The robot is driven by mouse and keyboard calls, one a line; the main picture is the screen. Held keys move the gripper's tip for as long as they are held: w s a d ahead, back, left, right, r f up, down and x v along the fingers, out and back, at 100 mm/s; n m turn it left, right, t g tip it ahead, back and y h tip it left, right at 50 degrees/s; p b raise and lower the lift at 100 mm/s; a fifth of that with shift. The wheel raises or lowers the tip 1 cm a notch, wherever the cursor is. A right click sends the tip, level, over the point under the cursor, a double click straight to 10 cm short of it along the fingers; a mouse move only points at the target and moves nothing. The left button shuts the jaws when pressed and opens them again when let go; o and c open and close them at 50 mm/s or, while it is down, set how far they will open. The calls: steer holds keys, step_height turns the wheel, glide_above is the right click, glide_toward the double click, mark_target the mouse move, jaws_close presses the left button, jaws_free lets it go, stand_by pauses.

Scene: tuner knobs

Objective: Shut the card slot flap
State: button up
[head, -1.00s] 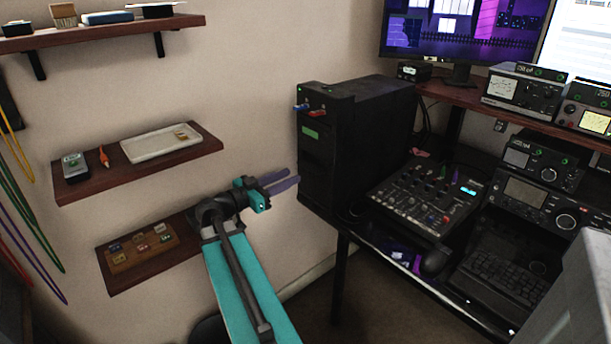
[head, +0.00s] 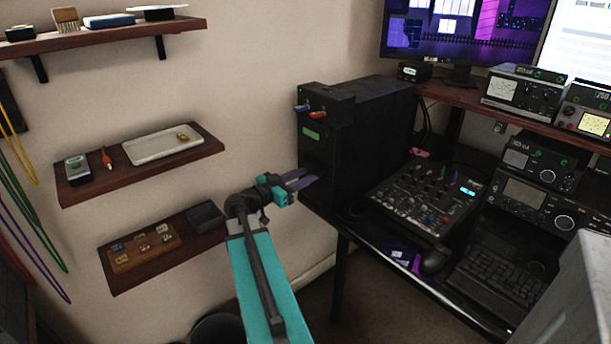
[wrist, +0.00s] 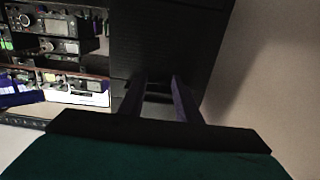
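The black tower (head: 345,170) stands at the left end of the desk. A green label (head: 312,134) and red and blue switches sit near its top. My gripper (head: 308,178) is at the tower's narrow front, below the label. Its two purple fingers are apart with nothing held. In the wrist view, my gripper (wrist: 160,88) points at the dark tower face (wrist: 165,40). A slightly lighter horizontal band shows between the fingertips. I cannot make out the card slot flap or its position, nor tell whether the fingers touch the tower.
Left of my arm, wall shelves hold a white tray (head: 162,146), a wooden board (head: 145,247) with small tiles, and a dark box (head: 206,216). Right of the tower, the desk carries a mixer (head: 425,200) and radios. The space before the tower is open.

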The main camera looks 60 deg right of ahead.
jaws_close()
